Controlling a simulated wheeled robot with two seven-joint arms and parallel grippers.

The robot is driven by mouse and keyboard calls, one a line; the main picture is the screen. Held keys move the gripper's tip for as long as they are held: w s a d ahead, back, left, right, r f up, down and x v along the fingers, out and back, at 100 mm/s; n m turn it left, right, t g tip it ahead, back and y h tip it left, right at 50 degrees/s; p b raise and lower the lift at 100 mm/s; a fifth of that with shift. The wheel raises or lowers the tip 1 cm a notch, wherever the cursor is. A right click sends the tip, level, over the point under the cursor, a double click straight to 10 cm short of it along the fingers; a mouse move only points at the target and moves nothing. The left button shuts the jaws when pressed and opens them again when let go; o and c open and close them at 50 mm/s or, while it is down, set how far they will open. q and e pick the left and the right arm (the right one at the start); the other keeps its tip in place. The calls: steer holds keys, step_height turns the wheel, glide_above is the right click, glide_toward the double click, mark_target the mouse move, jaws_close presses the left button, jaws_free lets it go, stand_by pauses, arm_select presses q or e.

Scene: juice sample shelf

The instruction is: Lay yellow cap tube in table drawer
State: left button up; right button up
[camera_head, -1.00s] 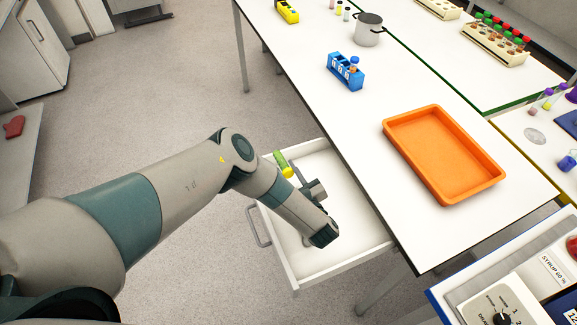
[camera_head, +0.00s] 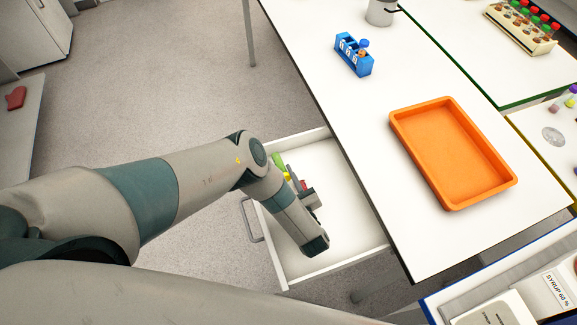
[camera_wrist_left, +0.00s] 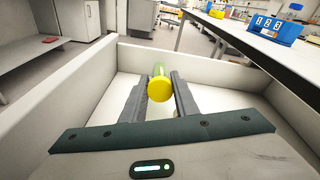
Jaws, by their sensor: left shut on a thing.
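The yellow cap tube (camera_head: 278,161) is greenish with a yellow cap. In the left wrist view its yellow cap (camera_wrist_left: 159,89) faces the camera, between the two grey fingers. In the left wrist view the drawer walls (camera_wrist_left: 58,98) surround the gripper. I cannot tell whether the tube touches the drawer. My right gripper is not in view.
The white table (camera_head: 345,105) overhangs the drawer on the right. On it are an orange tray (camera_head: 450,150), a blue numbered rack (camera_head: 352,54) and a metal pot (camera_head: 381,12). The floor left of the drawer is clear.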

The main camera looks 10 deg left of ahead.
arm_select(q)
steer(key=shift+f, duration=0.3)
steer(key=o, duration=1.2)
steer(key=shift+c, duration=0.2)
steer(key=shift+r, duration=0.1)
